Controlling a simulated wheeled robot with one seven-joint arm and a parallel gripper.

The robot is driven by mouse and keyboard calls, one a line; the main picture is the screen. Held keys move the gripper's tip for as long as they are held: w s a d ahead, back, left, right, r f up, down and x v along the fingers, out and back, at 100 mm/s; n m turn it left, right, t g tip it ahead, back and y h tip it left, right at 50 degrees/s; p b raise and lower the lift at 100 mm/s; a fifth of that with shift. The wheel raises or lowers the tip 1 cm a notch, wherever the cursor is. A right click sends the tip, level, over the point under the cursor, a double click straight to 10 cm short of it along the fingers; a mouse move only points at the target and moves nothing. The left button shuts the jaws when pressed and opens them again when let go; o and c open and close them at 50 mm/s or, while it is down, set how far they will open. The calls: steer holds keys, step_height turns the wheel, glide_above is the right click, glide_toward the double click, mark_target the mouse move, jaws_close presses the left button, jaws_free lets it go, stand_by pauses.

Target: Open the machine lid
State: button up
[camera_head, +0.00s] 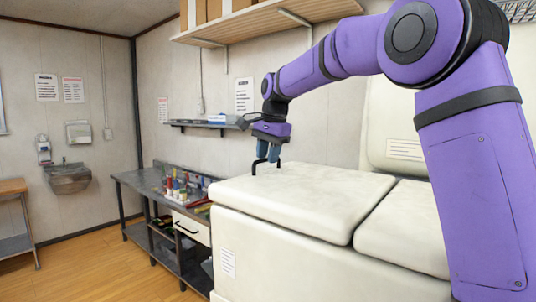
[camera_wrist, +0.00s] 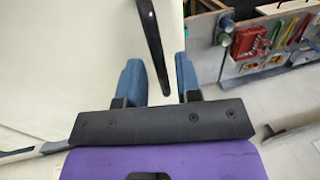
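The white machine (camera_head: 300,262) has a flat, cream-white lid (camera_head: 300,198) on top at the left, lying closed. A thin black handle (camera_head: 253,168) stands up near the lid's far left edge. My gripper (camera_head: 269,158) reaches down over that handle from above. In the wrist view, the handle (camera_wrist: 153,45) runs between the two blue fingertips of my gripper (camera_wrist: 160,70). The fingers are apart, with gaps visible beside the handle, so they do not appear to clamp it. The depth between fingers and handle is hard to judge.
A second white lid (camera_head: 408,225) lies to the right. A grey workbench (camera_head: 135,180) with tools and bottles stands left of the machine. A shelf (camera_head: 200,125) is on the wall behind my gripper, and a wooden shelf (camera_head: 255,22) is above. Wooden floor is clear at left.

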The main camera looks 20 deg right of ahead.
jaws_close()
steer(key=shift+r, duration=0.15)
steer(key=s+d+r+t+y, duration=0.2)
steer(key=s+d+r+t, duration=0.25)
steer(key=r, duration=0.55)
steer(key=s+d+r+t+y, duration=0.3)
steer(key=s+r, duration=0.3)
steer(key=r, duration=0.4)
steer(key=s+d+r+t+y, duration=0.2)
steer(key=s+d, duration=0.4)
steer(key=s, duration=0.3)
steer(key=s+d+r+t+y, duration=0.2)
steer(key=s+d, duration=0.4)
steer(key=s, duration=0.3)
steer(key=shift+s+r+t, duration=0.35)
steer(key=shift+t, duration=0.5)
